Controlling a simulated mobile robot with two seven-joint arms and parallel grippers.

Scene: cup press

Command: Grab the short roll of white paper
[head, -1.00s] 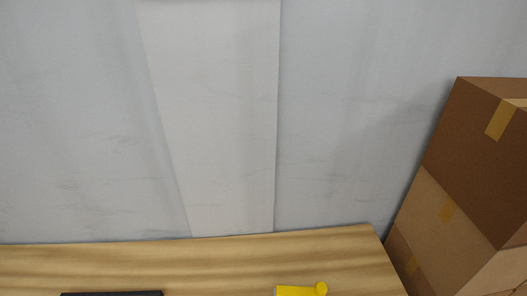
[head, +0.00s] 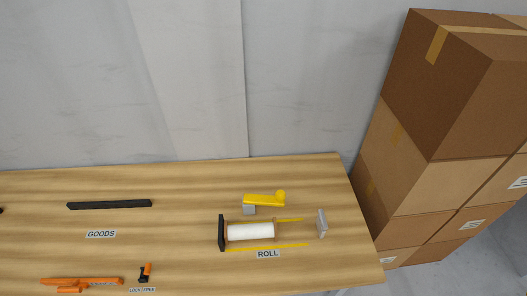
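A short roll of white paper (head: 251,231) lies on its side on the wooden table (head: 190,190), right of the table's middle. A black upright plate (head: 222,233) stands at the roll's left end, and a grey upright plate (head: 321,223) stands apart to its right. Thin yellow bars run along the roll's back and front sides. A label reading ROLL (head: 268,254) lies in front of it. Neither of my grippers is in the head view.
A yellow lever piece on a grey block (head: 264,199) stands behind the roll. A black bar (head: 109,204), a GOODS label (head: 101,234), orange parts (head: 82,282) and a small black-and-orange clamp (head: 145,273) lie to the left. Stacked cardboard boxes (head: 440,120) stand right of the table.

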